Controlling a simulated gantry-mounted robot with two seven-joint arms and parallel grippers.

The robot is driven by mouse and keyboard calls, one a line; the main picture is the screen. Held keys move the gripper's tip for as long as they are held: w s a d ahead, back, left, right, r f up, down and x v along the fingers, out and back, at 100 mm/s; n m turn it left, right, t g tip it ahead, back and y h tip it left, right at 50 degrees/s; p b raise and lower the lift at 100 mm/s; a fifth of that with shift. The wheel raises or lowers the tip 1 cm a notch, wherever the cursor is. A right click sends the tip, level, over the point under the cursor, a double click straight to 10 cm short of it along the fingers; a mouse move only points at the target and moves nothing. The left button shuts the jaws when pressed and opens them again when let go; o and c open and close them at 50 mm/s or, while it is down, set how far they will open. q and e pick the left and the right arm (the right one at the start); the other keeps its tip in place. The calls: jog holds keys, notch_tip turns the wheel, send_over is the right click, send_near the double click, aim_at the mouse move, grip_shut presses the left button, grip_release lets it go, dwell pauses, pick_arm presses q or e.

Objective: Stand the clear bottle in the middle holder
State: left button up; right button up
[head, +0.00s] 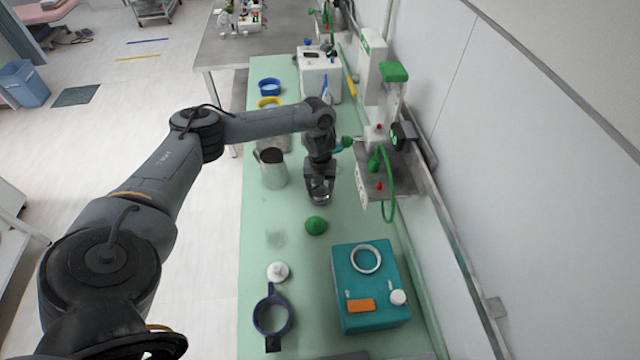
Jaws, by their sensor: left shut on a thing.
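My left gripper (320,197) is over the green counter, right of the grey metal jug (273,168). It is shut on a small, see-through thing that looks like the clear bottle; the fingers hide most of it, and its tilt cannot be told. I cannot tell for certain which thing is the middle holder. A blue ring (269,87) and a yellow ring (268,103) stand farther back on the counter, with my arm passing in front of the area behind the jug. My right gripper is not in view.
A green dome (316,225) lies just in front of my gripper. Nearer are a faint clear patch (276,239), a white round piece (278,271), a dark blue ringed handle (272,314) and a teal box (372,290). A wall unit with a green hose (389,190) stands close right.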

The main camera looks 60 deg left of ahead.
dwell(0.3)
pick_arm(q)
jog(key=o, duration=1.3)
jog(key=shift+c, duration=0.2)
jog(key=shift+r, duration=0.1)
notch_tip(320, 180, up, 7)
jog(key=p, duration=0.6)
jog(key=shift+p, duration=0.3)
